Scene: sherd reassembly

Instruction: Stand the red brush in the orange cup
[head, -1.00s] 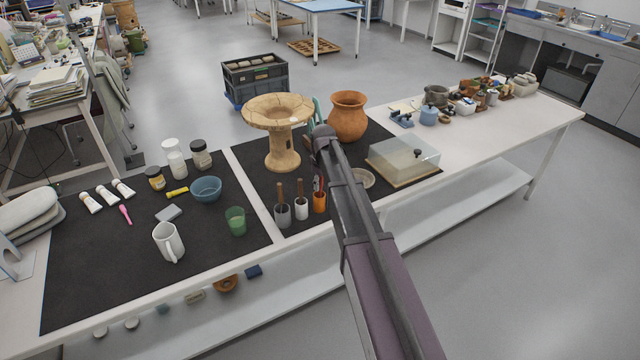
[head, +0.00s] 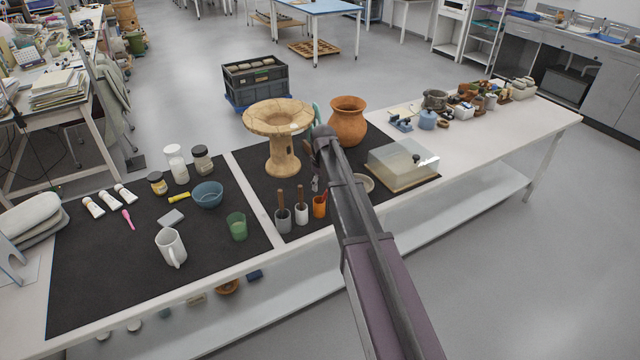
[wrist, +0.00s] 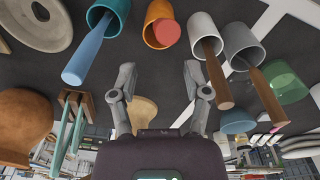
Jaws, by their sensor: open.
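I cannot make out the red brush in the head view. My gripper (wrist: 160,82) is open, its fingers apart with nothing between them, and the cup lies beyond the fingertips. In the head view a grey part of my gripper (head: 315,184) shows just above the cup.
A white cup (head: 301,214) and a grey cup (head: 283,219) with brown-handled brushes stand left of the orange cup. A blue cup (wrist: 108,15) with a blue handle is on its other side. A wooden stand (head: 283,145), terracotta vase (head: 347,122) and clear case (head: 402,165) are close.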

